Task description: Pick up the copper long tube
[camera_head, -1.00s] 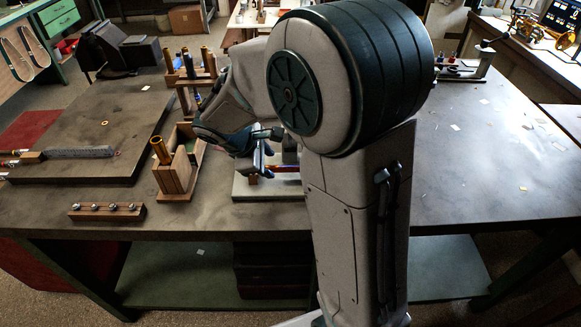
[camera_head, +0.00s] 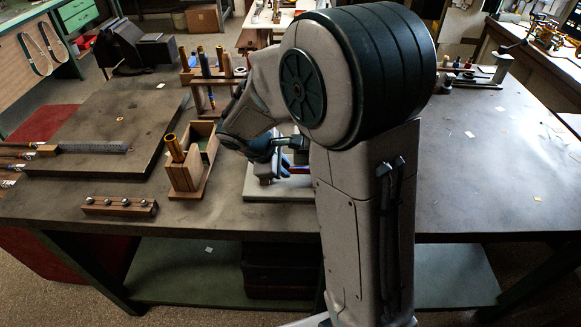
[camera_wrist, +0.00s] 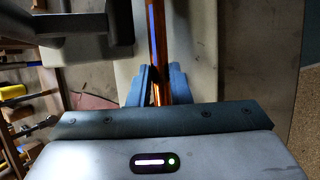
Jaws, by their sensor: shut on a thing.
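The copper long tube (camera_wrist: 157,45) runs up and down the middle of the wrist view, between the two blue fingers. My gripper (camera_wrist: 155,75) is shut on it, with a finger on each side. In the head view my gripper (camera_head: 280,158) is beside the wooden box, above a pale base plate (camera_head: 281,194), and my arm hides much of it. The tube's far end leaves the wrist view at the top. Whether the tube touches anything below cannot be told.
A wooden box (camera_head: 186,182) with a brass tube (camera_head: 174,148) stands to the left. A rack (camera_head: 202,84) of upright tubes is behind it. A block with several small balls (camera_head: 119,206) lies at the front left. The table's right side is mostly clear.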

